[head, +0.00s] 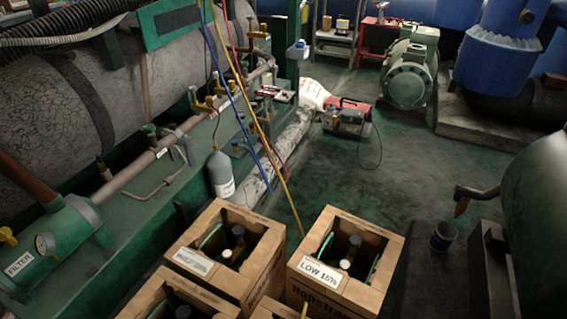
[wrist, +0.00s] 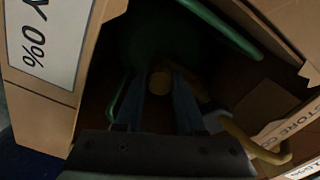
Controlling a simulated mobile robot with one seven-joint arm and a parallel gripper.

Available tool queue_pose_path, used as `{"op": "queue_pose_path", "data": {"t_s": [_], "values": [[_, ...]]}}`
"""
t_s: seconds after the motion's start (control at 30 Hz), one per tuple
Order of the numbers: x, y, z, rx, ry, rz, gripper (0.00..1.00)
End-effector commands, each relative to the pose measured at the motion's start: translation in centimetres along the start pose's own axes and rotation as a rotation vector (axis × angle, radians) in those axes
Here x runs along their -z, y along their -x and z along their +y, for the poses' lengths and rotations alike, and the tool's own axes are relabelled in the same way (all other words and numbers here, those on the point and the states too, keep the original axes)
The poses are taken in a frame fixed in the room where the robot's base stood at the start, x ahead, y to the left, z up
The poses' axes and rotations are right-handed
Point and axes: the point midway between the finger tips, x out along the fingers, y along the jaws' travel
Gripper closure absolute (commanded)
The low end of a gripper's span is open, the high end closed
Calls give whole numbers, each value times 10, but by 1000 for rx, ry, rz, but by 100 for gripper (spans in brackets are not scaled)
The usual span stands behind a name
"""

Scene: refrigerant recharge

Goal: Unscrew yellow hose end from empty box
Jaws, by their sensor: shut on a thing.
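The empty box is a brown carton (wrist: 40,98) whose white label, ending in "Y 0%" (wrist: 45,38), shows in the wrist view. My gripper (wrist: 160,86) reaches down into its dark inside, where a green cylinder with curved green handle bars (wrist: 222,27) stands. The two fingers are shut on a round, dull-yellow piece, the yellow hose end (wrist: 160,82). The yellow hose (wrist: 245,143) curves at the right over the carton's edge. Fine detail at the fingertips is too dark to tell. In the head view the yellow hose (head: 262,133) hangs down from the manifold; my gripper does not show there.
The "LOW 15%" box (head: 318,272) and another labelled box (head: 195,263) stand at the bottom of the head view, cylinders inside. A grey cylinder (head: 220,174) stands behind them. Blue and red hoses hang nearby. The floor (head: 385,185) at right is mostly clear.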

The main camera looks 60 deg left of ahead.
Motion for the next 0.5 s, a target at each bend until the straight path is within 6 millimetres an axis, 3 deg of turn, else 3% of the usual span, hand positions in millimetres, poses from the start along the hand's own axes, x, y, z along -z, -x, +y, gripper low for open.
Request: {"op": "queue_pose_path", "data": {"t_s": [0.3,0.5], "values": [[2,2,-3,8,258,5,100],[2,1,-3,9,281,6,100]]}}
